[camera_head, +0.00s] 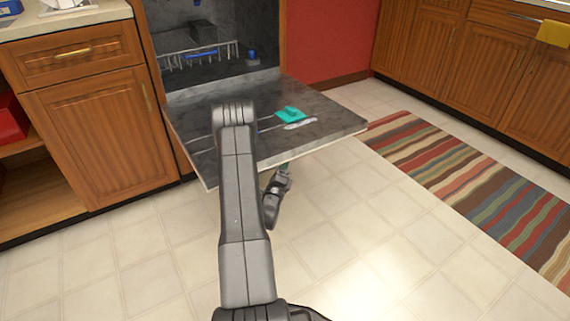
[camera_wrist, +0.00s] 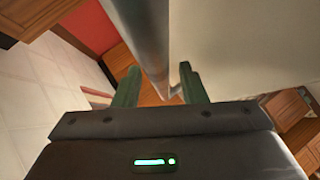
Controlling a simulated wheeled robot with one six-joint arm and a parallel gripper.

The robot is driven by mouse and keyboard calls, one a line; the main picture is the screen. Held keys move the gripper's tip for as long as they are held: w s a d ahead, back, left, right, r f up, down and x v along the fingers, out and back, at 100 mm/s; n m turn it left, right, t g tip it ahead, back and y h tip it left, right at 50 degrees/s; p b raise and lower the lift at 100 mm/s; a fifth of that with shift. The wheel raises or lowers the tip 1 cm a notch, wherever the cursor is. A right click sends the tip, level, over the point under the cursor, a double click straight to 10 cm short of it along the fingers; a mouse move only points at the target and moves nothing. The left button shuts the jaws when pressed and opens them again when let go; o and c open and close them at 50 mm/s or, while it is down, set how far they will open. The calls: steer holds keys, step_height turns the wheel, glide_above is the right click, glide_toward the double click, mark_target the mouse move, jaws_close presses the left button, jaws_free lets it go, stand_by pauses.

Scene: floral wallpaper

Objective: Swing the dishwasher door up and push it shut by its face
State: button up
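The dishwasher door (camera_head: 340,118) is folded down, nearly level, with its dark inner side up. In the wrist view, the door's pale outer face (camera_wrist: 240,50) fills the upper right. A grey round bar (camera_wrist: 150,40), apparently its handle, runs down between the two green fingers of my gripper (camera_wrist: 159,80). The fingers stand apart with gaps beside the bar. I cannot tell whether either finger touches it.
The dishwasher cavity (camera_head: 220,65) holds a wire rack (camera_head: 200,55). A turquoise item (camera_head: 290,115) lies on the door's inner side. Wooden cabinets (camera_head: 95,135) stand at the left. A striped rug (camera_head: 470,190) lies at the right. The tiled floor before the door is clear.

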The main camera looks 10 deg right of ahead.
steer(key=shift+w+d+r, duration=0.1)
steer(key=shift+w, duration=0.1)
jaws_close()
